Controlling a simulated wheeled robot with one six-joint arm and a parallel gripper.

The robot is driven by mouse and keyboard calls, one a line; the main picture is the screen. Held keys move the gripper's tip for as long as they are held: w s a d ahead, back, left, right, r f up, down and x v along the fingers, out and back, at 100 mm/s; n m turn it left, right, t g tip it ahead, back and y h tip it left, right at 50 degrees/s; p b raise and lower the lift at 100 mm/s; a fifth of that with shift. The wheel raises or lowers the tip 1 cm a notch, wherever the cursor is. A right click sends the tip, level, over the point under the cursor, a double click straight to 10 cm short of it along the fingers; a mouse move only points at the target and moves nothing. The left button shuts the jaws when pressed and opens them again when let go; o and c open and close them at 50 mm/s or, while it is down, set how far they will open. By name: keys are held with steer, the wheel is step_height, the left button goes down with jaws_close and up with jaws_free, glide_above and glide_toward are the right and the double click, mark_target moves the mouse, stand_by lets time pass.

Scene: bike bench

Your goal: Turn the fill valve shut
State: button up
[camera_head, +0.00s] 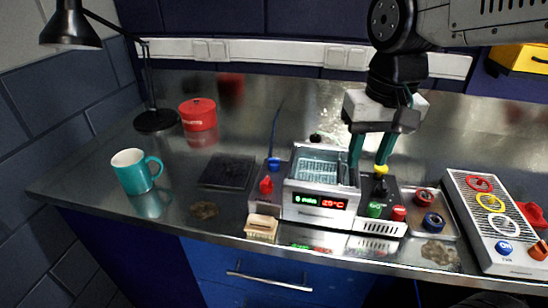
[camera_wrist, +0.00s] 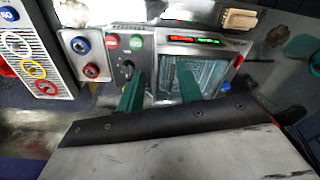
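A washing unit (camera_head: 320,200) with a metal tank and wire basket (camera_head: 318,168) stands at the front of the bench. On its left side are a blue knob (camera_head: 273,163) with a thin blue hose and a red knob (camera_head: 266,185). In the wrist view, the blue knob (camera_wrist: 225,87) and red knob (camera_wrist: 238,61) lie beyond the tank. On its right panel are a yellow knob (camera_head: 380,170) and a black knob (camera_head: 380,188). I cannot tell which is the fill valve. My gripper (camera_head: 370,164) is open and empty, pointing down by the tank's right edge.
Green (camera_head: 375,210) and red (camera_head: 398,213) buttons sit on the right panel. A tray (camera_head: 434,240) with two ring-shaped parts and a panel of coloured rings (camera_head: 492,222) stand further right. A wooden-backed brush (camera_head: 262,225) is front left. A teal mug (camera_head: 133,172) and black lamp (camera_head: 150,120) are left.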

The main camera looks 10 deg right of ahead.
steer(key=w+a+f, duration=0.1)
steer(key=w+a, duration=0.6)
steer(key=w, duration=0.4)
steer(key=m, duration=0.2)
glide_above(274, 159)
step_height(274, 159, down, 3)
steer(key=shift+d+f+g, duration=0.15)
steer(key=shift+f+g, duration=0.05)
steer(key=shift+g, duration=0.2)
steer(key=shift+w+f, duration=0.1)
steer(key=shift+f, duration=0.5)
step_height(274, 159, down, 7)
steer(key=shift+r, duration=0.1)
steer(key=c, duration=0.7)
